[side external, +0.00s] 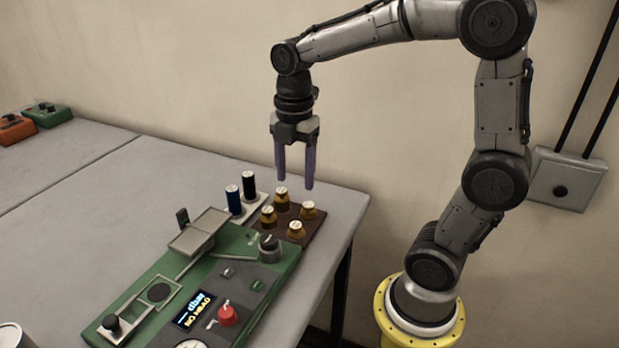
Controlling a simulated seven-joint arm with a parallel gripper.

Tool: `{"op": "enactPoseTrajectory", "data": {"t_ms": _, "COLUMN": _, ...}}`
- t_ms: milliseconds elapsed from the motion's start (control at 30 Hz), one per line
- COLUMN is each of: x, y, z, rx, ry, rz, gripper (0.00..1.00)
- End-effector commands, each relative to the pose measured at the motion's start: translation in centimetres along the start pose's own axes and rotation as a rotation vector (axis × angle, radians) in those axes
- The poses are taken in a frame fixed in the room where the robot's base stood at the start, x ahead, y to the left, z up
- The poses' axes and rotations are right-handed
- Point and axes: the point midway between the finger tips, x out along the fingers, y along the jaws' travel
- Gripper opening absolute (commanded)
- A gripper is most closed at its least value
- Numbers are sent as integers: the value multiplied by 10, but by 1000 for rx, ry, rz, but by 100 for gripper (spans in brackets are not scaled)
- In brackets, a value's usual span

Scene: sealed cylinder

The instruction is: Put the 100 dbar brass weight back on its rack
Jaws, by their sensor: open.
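Several brass weights with pale tops stand on a dark brown rack (318,229) near the table's right corner. They include a back weight (282,198), a right weight (308,211), a left weight (268,216) and a front weight (296,230). Their markings are too small to read, so I cannot tell which is the 100 dbar one. My gripper (295,187) is open and points straight down, with its purple fingertips just above or around the back weight in the picture. Contact cannot be judged from this view. No weight is visibly held between the fingers.
A green instrument (258,289) with a display, red knob and bare grey plate (190,240) stands left of the rack.

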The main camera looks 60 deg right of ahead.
Motion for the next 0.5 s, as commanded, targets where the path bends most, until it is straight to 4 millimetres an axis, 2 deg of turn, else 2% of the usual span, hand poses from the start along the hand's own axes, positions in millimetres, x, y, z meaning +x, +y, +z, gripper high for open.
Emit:
{"op": "enactPoseTrajectory", "data": {"t_ms": 167, "x": -15, "y": -24, "z": -12, "rx": 267, "ry": 5, "rz": 95, "gripper": 63}}
{"op": "enactPoseTrajectory", "data": {"t_ms": 300, "x": -24, "y": -53, "z": -23, "rx": 591, "ry": 49, "rz": 195, "gripper": 63}}
{"op": "enactPoseTrajectory", "data": {"t_ms": 500, "x": -26, "y": -92, "z": -35, "rx": 1046, "ry": 182, "rz": 310, "gripper": 63}}
